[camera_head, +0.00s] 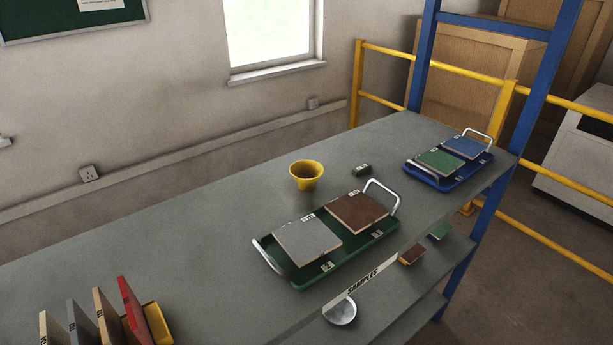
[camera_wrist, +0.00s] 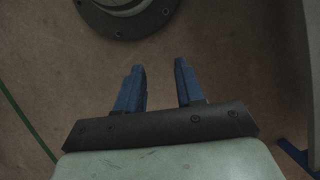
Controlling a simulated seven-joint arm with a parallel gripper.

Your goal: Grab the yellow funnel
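The yellow funnel (camera_head: 307,176) stands on the grey table (camera_head: 210,235), wide mouth up, behind the green tray. It does not show in the wrist view. My gripper (camera_wrist: 161,80) shows only in the wrist view, with its two blue fingers apart and nothing between them. It is over brown floor, away from the funnel. The head view does not show my gripper.
A green tray (camera_head: 300,287) with grey and brown tiles stands just in front of the funnel. A blue tray (camera_head: 447,184) holds two tiles farther right. Upright tiles (camera_head: 105,318) stand front left. Table left of the funnel is clear.

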